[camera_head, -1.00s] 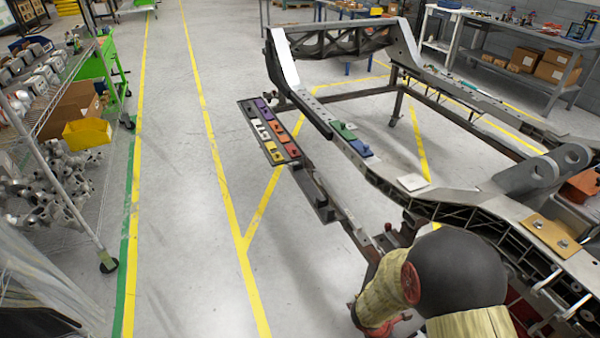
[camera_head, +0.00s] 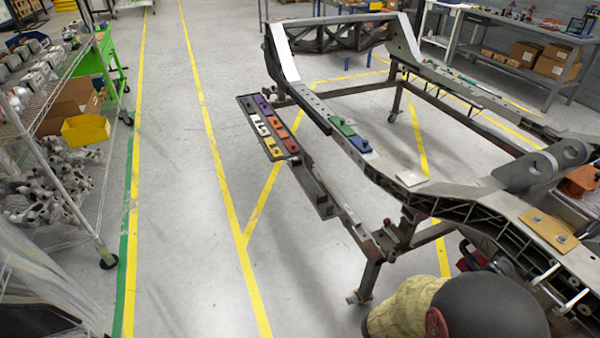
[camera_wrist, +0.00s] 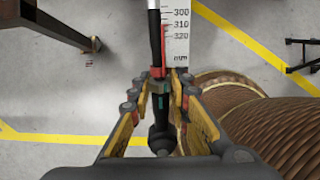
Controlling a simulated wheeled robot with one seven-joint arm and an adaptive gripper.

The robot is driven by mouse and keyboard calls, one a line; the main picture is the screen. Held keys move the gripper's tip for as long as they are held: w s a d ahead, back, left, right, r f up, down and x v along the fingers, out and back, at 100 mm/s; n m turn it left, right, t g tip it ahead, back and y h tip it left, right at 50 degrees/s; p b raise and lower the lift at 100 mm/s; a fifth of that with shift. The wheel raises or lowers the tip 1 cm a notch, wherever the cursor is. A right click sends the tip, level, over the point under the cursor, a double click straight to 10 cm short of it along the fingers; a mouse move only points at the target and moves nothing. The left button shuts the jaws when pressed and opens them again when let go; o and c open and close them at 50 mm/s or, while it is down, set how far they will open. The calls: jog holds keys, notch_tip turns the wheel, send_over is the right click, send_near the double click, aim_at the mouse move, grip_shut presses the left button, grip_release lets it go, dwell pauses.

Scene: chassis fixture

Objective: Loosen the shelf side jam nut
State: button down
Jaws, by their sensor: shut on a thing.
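In the wrist view a dark rod (camera_wrist: 154,32) runs down the picture beside a white millimetre ruler (camera_wrist: 178,28). A red collar (camera_wrist: 157,72) sits on the rod, with a small dark piece bearing a teal mark (camera_wrist: 162,89) just below it. A black ball-shaped end (camera_wrist: 161,136) is lower down. My gripper (camera_wrist: 160,92) has yellow-padded fingers on both sides of this teal-marked section and is shut on it. I cannot tell which part is the jam nut. In the head view my arm is at the lower right, and the gripped spot cannot be made out.
The chassis frame (camera_head: 478,200) fills the right side on its stand. A tray of coloured blocks (camera_head: 248,106) is fixed beside it. A wire shelf (camera_head: 52,76) with metal parts and a yellow bin (camera_head: 86,131) stands at the left. The floor between is clear.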

jog(key=shift+w+r+n+t+y, duration=0.2)
jog(key=shift+w+n+t+y, duration=0.15)
jog(key=shift+t, duration=0.75)
jog(key=c, duration=2)
grip_release()
jog(key=shift+o, duration=1.4)
jog(key=shift+s+f, duration=0.15)
jog(key=shift+s, duration=0.1)
jog(key=p+v, duration=0.4)
jog(key=v, duration=0.3)
